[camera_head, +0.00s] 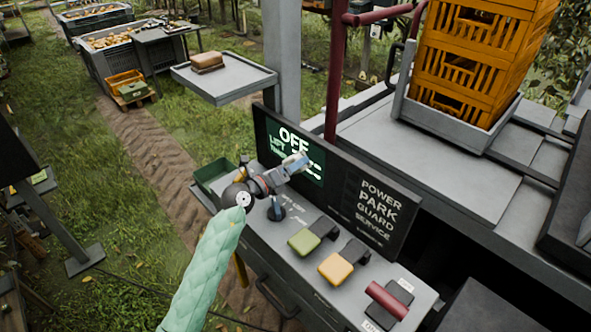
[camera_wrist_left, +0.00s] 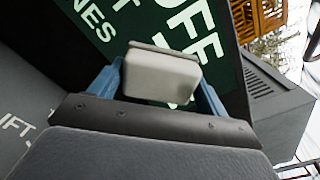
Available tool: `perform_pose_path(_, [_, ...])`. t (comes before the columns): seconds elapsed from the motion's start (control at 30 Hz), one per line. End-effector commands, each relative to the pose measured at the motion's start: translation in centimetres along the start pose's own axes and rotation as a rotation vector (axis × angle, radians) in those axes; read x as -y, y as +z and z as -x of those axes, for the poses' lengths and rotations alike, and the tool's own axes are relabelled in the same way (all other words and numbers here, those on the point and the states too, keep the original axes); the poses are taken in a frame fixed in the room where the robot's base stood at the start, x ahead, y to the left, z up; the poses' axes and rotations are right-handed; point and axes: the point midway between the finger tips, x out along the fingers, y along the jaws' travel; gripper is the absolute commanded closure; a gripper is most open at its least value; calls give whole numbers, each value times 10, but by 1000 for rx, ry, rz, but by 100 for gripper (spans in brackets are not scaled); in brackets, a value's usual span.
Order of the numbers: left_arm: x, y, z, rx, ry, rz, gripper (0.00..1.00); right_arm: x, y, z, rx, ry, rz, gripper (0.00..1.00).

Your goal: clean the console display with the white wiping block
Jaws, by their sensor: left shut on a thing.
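The console display (camera_head: 266,133) is a dark upright panel with a green lit area reading OFF and LIFT. In the left wrist view the green display (camera_wrist_left: 130,22) fills the upper part. My left gripper (camera_head: 297,163) is in front of the green area. It is shut on the white wiping block (camera_wrist_left: 160,76), which sits between its two blue fingers. The block is close to the display and covers part of the lettering; I cannot tell whether it touches. My right gripper is not in view.
The console top carries a green lever (camera_head: 304,241), a yellow lever (camera_head: 336,267) and a red handle (camera_head: 387,300) to the right of my arm. A green bin (camera_head: 211,176) is at the left end. A grey shelf (camera_head: 223,82) with a brown block stands behind. Orange crates (camera_head: 470,55) stand at the upper right.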

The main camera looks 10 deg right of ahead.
Motion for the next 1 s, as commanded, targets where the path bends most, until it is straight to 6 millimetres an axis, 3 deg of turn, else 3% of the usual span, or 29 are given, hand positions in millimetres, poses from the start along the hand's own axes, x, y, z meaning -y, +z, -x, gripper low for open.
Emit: perform_pose_path(1.0, [-36,36,0,0,0,-1,42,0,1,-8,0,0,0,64])
